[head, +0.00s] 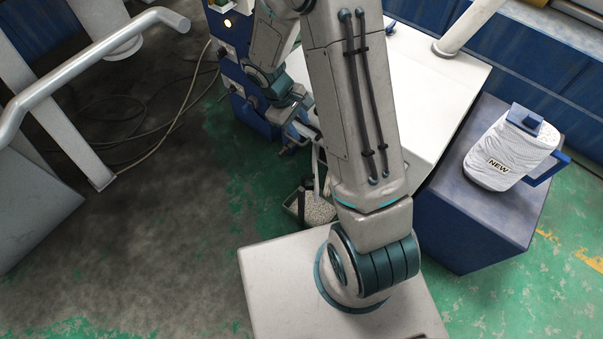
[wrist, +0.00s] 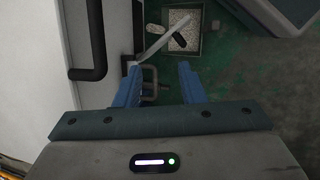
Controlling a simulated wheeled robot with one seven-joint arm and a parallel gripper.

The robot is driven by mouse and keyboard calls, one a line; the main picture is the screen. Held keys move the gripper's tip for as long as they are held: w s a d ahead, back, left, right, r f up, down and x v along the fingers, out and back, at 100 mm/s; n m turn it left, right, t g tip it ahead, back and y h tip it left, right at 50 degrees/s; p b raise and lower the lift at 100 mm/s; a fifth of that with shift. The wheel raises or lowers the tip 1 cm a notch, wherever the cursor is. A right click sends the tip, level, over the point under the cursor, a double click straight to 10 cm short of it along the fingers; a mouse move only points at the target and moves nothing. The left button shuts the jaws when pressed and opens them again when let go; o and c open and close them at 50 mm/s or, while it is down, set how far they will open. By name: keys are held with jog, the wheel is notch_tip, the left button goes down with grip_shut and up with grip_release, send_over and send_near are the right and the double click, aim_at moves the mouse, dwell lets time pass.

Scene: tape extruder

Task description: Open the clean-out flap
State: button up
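In the wrist view my gripper (wrist: 161,75) has its two blue fingers spread apart with a clear gap between them. A thin bent metal bar (wrist: 152,87) shows between and below the fingers, nearer the left one; I cannot tell whether it touches. A pale slanted strip (wrist: 157,42), perhaps the clean-out flap or a chute, lies beyond the fingertips. In the head view my gripper (head: 292,137) is low beside the blue machine body (head: 240,112), mostly hidden by my arm. I cannot make out the flap clearly there.
A tray of white pellets (head: 292,211) stands on the floor below. A white panel with a black handle (wrist: 91,45) is close on the gripper's left. A jug marked NEW (head: 510,150) sits on a blue cabinet (head: 465,225). Cables (head: 160,140) lie on the floor.

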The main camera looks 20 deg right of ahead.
notch_tip(320, 180, down, 8)
jog(key=w+a+n+p, duration=0.1)
jog(key=a+n+p, duration=0.1)
jog(key=n, duration=0.1)
jog(key=n+p, duration=0.1)
jog(key=n, duration=0.1)
send_near(303, 180)
jog(key=shift+g, duration=0.4)
jog(key=b+x, duration=0.1)
jog(key=x, duration=0.2)
jog(key=w+b+x, duration=0.1)
jog(key=x, duration=0.3)
jog(key=b+x, duration=0.1)
jog(key=x, duration=0.3)
jog(key=shift+w+f+b, duration=0.2)
jog(key=shift+f+b, duration=0.15)
jog(key=shift+f, duration=0.05)
